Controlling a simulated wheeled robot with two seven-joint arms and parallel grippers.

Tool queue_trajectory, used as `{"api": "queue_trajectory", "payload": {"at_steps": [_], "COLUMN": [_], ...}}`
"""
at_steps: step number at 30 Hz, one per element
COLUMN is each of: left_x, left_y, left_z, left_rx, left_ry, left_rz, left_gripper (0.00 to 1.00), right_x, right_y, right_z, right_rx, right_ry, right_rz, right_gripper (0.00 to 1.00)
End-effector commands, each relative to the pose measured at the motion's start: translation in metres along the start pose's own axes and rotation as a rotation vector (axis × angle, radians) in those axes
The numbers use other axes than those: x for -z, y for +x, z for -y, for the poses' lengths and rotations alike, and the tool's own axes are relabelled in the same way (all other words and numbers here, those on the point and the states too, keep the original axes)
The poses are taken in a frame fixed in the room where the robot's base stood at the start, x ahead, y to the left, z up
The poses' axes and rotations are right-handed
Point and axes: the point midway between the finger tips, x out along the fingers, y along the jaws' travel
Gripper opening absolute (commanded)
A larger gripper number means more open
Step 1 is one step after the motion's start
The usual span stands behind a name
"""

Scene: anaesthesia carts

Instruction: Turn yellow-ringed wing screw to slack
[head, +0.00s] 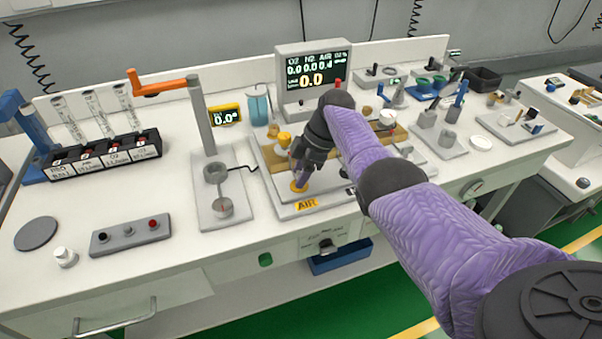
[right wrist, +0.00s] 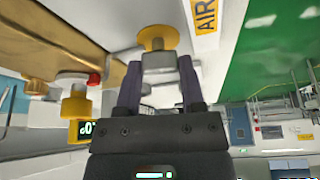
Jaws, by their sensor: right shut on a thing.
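The yellow-ringed wing screw (right wrist: 158,38) shows in the right wrist view as a yellow disc with a grey wing part below it. It sits beside the yellow AIR label (right wrist: 206,16). My right gripper (right wrist: 159,82) has its two dark purple fingers on either side of the grey wing part and is shut on it. In the head view my right gripper (head: 300,178) points down at the front of the white unit, and the yellow ring (head: 298,187) shows at its tips. The fingers and wrist hide most of the screw there. My left gripper is out of view.
A display screen (head: 313,78) reading 0.0 stands behind my right gripper. Another yellow knob (head: 284,139) is close behind it. A grey post with an orange handle (head: 162,88) stands to the left.

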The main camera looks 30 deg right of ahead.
Motion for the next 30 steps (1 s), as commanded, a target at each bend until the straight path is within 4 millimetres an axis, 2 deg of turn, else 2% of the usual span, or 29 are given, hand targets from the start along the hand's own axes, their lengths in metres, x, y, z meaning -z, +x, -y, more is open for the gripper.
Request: {"api": "queue_trajectory", "payload": {"at_steps": [11,12,16,25,30], "left_x": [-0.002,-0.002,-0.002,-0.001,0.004], "left_y": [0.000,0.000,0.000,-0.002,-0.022], "left_z": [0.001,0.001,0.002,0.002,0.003], "left_rx": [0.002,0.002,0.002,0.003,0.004], "left_ry": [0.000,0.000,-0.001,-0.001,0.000], "left_rz": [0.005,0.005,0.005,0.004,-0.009], "left_gripper": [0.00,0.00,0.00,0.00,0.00], "right_x": [0.001,0.001,0.000,0.001,0.002], "right_y": [-0.001,-0.001,0.000,-0.004,-0.045], "right_z": [0.000,0.000,0.000,0.000,-0.001], "right_rx": [0.000,0.000,0.000,0.000,-0.005], "right_ry": [-0.002,-0.002,-0.002,-0.001,-0.001], "right_rz": [-0.001,-0.001,-0.001,0.000,0.000], "right_gripper": [0.00,0.58,0.85,0.85,0.85]}}
